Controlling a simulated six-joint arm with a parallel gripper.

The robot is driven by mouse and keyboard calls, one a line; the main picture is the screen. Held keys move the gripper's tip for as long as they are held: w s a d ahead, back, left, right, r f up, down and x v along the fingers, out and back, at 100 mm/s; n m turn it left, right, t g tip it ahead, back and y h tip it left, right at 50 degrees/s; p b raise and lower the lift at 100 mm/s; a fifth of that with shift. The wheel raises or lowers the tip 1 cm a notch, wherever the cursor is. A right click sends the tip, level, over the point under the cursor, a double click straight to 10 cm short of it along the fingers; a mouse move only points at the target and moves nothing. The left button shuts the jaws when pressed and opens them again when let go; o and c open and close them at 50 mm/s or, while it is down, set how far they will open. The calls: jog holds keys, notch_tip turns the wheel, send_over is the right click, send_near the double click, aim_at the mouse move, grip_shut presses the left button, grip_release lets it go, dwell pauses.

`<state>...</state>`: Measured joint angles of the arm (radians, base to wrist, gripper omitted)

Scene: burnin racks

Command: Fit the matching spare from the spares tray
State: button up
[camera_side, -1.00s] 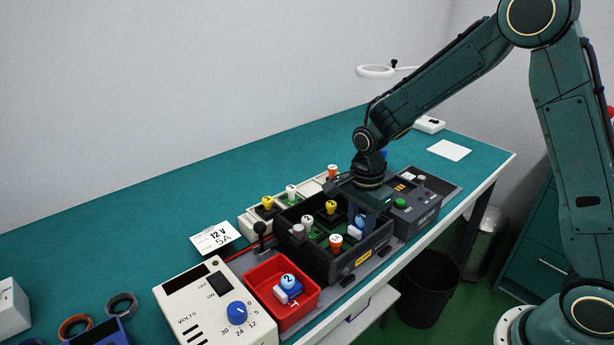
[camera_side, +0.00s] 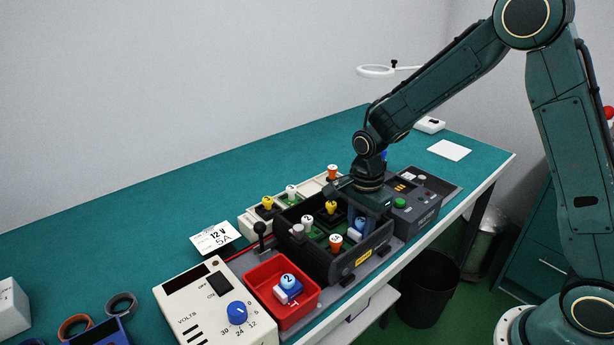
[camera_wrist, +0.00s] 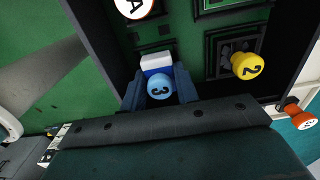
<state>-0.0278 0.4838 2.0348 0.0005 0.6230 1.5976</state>
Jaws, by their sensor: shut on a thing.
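My gripper (camera_side: 361,218) is over the right end of the black rack (camera_side: 345,267), pointing down. In the wrist view its two fingers (camera_wrist: 160,92) are shut on a module with a blue round cap marked 3 (camera_wrist: 160,86) and a white block at one end. The blue module also shows in the side view (camera_side: 360,229), inside the rack's walls. I cannot tell whether it is seated or just above the floor. A yellow-capped module marked 2 (camera_wrist: 247,66) sits in a socket beside it. The cream tray (camera_side: 247,223) behind holds yellow, white and orange-capped modules.
A red bin (camera_side: 262,300) holds a blue-capped module marked 2 (camera_side: 288,286). An orange-capped module (camera_side: 335,242) stands in the rack near the fingers. A tester box (camera_side: 415,212) is close on the right. A power supply (camera_side: 205,300) stands at front left.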

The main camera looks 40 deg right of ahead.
jog(key=shift+f, duration=0.15)
dwell(0.8)
jog(key=o, duration=1.1)
jog(key=shift+s, duration=0.1)
jog(key=shift+r, duration=2.55)
jog(key=shift+r, duration=0.1)
jog(key=shift+r, duration=1.85)
jog(key=shift+r, duration=0.1)
